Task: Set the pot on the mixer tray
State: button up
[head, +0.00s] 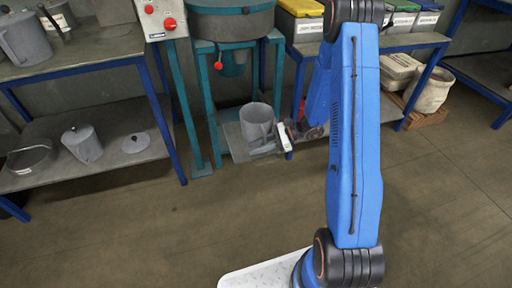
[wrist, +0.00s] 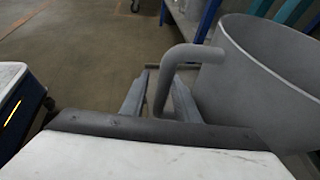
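The pot (head: 257,121) is a grey open cylinder with a side handle. In the head view it is upright at the mixer tray (head: 232,143), the low shelf under the mixer; I cannot tell for certain whether its base touches. My gripper (head: 280,139) is at the pot's right side. In the wrist view the pot (wrist: 262,85) fills the right, and its bent handle (wrist: 171,72) passes between the fingers of my gripper (wrist: 160,92). The fingers stand apart, with a gap showing beside the handle.
The teal mixer stand (head: 205,95) with its grey bowl (head: 232,22) rises above the tray. A left bench (head: 85,68) holds other grey vessels, with a lidded pot (head: 83,144) on its lower shelf. Bins (head: 303,24) stand behind. The floor in front is clear.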

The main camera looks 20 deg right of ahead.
jog(key=shift+r, duration=0.1)
jog(key=shift+d+r, duration=0.15)
jog(key=shift+d, duration=0.05)
jog(key=v, duration=1.1)
jog(key=s+a+r+n+g+h, duration=0.25)
jog(key=s+a+r+n, duration=0.2)
jog(key=s+r, duration=0.3)
jog(key=s+a+r+n+g+h, duration=0.1)
jog(key=s+a+r+n+h, duration=0.25)
jog(key=s+r+n, duration=0.45)
jog(key=s+d+r+n+t+h, duration=0.1)
jog(key=s+r+n+t+h, duration=0.1)
jog(key=s, duration=0.6)
jog(key=s+d+r+n+t+h, duration=0.1)
jog(key=s+r+n+t+h, duration=0.2)
jog(key=s+r+n+h, duration=0.2)
jog(key=shift+s+d+r+n+t, duration=0.4)
jog(key=shift+s+r, duration=1.3)
jog(key=shift+r, duration=0.35)
jog(key=shift+c, duration=0.2)
